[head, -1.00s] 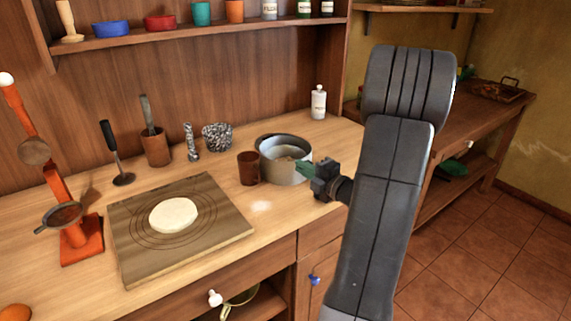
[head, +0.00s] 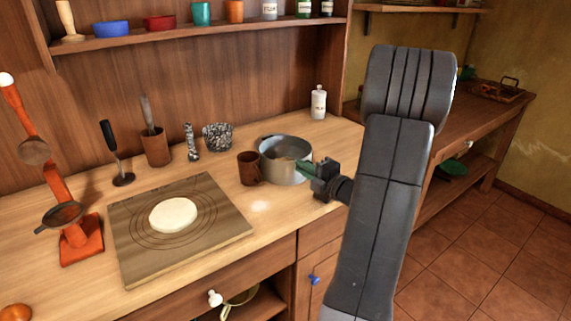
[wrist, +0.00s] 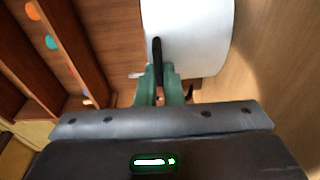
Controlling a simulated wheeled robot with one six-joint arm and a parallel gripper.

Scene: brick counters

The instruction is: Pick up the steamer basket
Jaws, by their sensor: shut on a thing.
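The steamer basket (head: 272,167) is a round grey metal pot-like vessel on the counter, right of the brown mug. My gripper (head: 304,170) is at its right side, with green fingers shut on it. In the wrist view the basket (wrist: 190,40) shows as a pale curved wall at the top. There, the green fingers of my gripper (wrist: 159,80) close around a dark, thin handle-like part in front of that wall. Whether the basket's bottom is clear of the counter, I cannot tell.
The brown mug (head: 249,168) stands close to the basket's left. A wooden board (head: 140,250) with flat dough (head: 173,215) lies further left. A white bottle (head: 318,103) stands behind, by the counter's right end. A shelf (head: 200,37) hangs above.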

